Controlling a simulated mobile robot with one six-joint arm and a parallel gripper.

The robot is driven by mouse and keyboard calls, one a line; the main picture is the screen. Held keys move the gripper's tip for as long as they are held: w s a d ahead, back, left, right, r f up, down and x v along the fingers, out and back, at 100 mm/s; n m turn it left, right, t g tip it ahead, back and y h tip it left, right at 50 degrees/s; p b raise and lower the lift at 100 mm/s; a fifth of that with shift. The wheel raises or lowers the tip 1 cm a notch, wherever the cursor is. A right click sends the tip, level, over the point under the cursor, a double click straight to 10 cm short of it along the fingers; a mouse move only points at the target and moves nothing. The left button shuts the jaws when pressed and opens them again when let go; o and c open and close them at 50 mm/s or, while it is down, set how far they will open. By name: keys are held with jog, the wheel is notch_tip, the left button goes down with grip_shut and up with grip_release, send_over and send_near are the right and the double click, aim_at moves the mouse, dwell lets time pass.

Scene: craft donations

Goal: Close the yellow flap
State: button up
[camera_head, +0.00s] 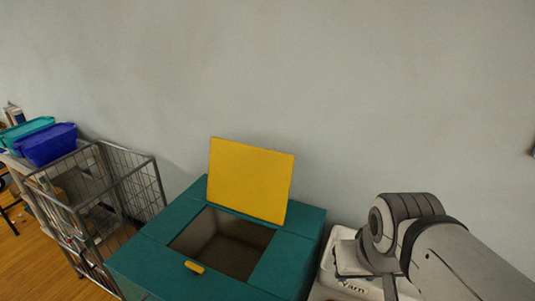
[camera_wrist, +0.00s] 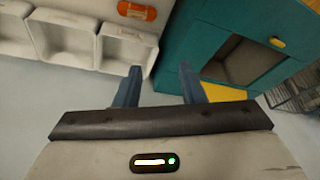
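The yellow flap (camera_head: 250,180) stands open, nearly upright, at the back edge of the teal box (camera_head: 150,265). The box's square opening (camera_head: 222,242) is uncovered, and a small yellow tab (camera_head: 194,267) sits at its front rim. In the wrist view, a strip of the yellow flap (camera_wrist: 224,93) shows at the lower edge of the box (camera_wrist: 205,45), partly hidden by a finger. My gripper (camera_wrist: 157,72) has its two blue-grey fingers apart with nothing between them. It is to the right of the box, over the white bins, not touching the flap.
A white bin labelled Yarn (camera_head: 346,284) stands right of the box. A grey wall is behind.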

aim_at(271, 158)
jog(key=shift+o, duration=0.2)
jog(key=shift+s+d, duration=0.1)
jog(key=shift+d, duration=0.05)
